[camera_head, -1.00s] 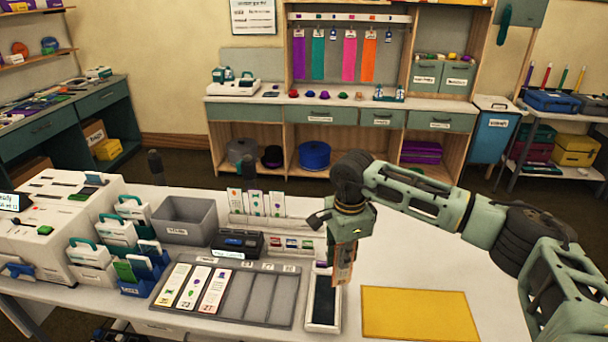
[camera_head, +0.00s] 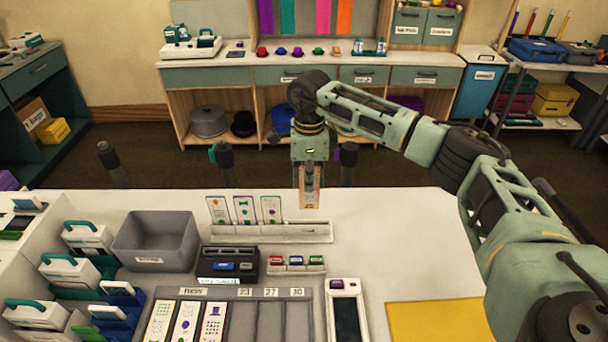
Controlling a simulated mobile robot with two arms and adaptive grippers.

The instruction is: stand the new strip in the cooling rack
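The cooling rack (camera_head: 306,235) seems to be the long white holder at the table's middle. Three printed white strips stand upright in its left and middle part, among them one with purple marks (camera_head: 244,211); its right end is empty. My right gripper (camera_head: 309,172) is shut on a pale, orange-tinted strip (camera_head: 309,199), which hangs upright from it. The strip is above and behind the rack's right end in the picture, apart from it. My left gripper is not in view.
A grey tray (camera_head: 270,290) in front holds three strips in its left slots. A grey bin (camera_head: 156,240), a dark device (camera_head: 229,264) and a row of coloured blocks (camera_head: 296,263) stand nearby. A yellow mat (camera_head: 440,320) lies at right. The table right of the rack is clear.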

